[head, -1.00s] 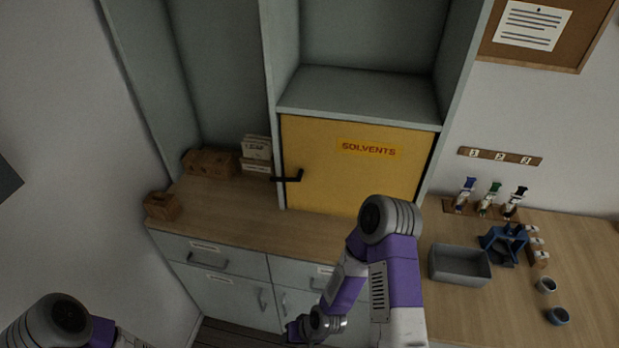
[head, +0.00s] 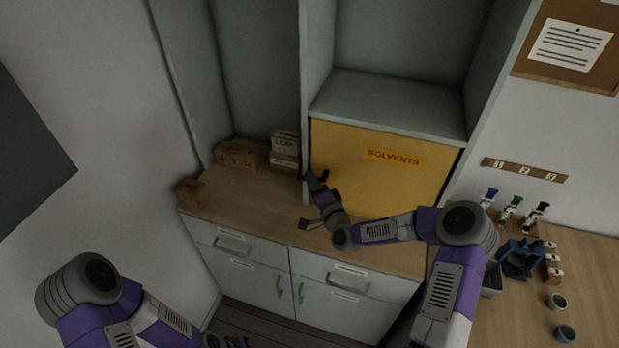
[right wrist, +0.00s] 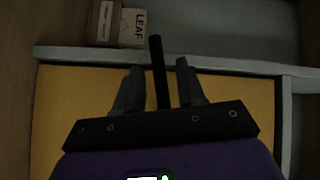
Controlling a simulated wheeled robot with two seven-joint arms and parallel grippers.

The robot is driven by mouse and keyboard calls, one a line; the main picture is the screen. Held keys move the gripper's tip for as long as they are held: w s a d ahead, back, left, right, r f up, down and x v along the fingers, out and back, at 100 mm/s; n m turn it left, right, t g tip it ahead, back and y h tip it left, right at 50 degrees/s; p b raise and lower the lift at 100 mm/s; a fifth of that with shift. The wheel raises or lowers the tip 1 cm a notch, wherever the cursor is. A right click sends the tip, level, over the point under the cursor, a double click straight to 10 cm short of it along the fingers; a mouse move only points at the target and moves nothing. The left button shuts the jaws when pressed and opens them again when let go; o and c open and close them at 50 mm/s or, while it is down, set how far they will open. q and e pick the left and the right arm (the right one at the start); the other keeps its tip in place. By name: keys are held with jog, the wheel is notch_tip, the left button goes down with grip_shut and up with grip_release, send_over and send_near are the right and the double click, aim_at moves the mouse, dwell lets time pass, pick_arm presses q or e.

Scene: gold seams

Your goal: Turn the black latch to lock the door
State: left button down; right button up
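The yellow door marked SOLVENTS (head: 395,185) is shut in its cabinet opening. Its black latch (right wrist: 158,72) shows in the right wrist view as a dark bar between my two fingers. In the head view the latch (head: 325,174) is at the door's left edge, partly hidden by my gripper. My right gripper (head: 314,181) is at the latch; it also shows in the right wrist view (right wrist: 160,80). Its fingers are apart, one on each side of the bar, with gaps visible. My left arm is at the bottom left; its gripper is not clearly seen.
Wooden boxes (head: 241,154) and the LEAF box (head: 285,143) stand left of the door. The wooden counter (head: 245,193) is mostly clear before it. A grey tray (head: 491,282), blue stand (head: 519,259) and small cups (head: 556,302) are at the right.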

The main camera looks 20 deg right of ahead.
jog(key=shift+w+a, duration=0.2)
jog(key=shift+w, duration=0.9)
grip_shut()
